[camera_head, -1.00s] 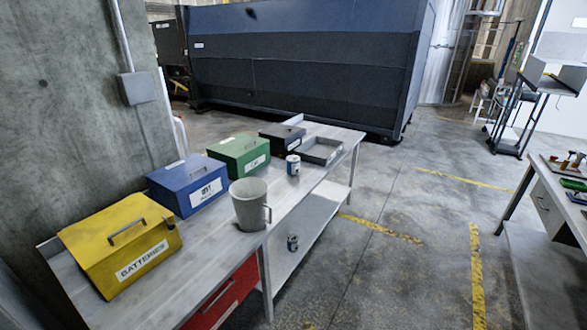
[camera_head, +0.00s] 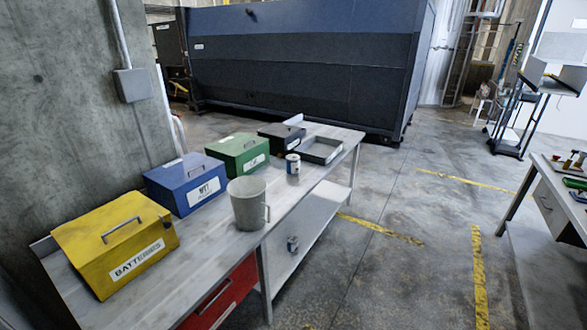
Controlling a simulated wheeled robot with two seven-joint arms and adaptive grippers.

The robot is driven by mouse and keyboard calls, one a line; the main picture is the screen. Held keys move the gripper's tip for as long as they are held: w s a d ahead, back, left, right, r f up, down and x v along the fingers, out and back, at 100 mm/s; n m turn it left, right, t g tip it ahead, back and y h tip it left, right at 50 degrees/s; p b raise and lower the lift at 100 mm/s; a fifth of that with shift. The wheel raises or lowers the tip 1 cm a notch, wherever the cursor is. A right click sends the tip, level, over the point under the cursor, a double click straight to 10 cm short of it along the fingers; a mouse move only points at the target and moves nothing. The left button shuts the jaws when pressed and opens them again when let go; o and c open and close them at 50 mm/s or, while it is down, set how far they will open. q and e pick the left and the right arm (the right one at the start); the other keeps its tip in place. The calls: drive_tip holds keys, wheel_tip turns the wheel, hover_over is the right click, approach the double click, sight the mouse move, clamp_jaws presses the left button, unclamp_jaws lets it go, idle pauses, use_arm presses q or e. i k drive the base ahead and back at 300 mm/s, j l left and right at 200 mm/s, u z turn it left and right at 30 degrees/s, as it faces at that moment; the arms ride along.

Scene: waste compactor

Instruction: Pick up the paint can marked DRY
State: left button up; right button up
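A second small can (camera_head: 292,244) is on the bench's lower shelf (camera_head: 312,222). The lettering on both cans is too small to read, so I cannot tell which is marked DRY. Neither of my grippers shows in the head view.
A large compactor (camera_head: 300,70) stands behind. Floor (camera_head: 380,270) right of the bench is clear.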

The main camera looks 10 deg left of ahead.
sight(292, 160)
drive_tip(key=i+z, duration=0.3)
drive_tip(key=i, duration=1.95)
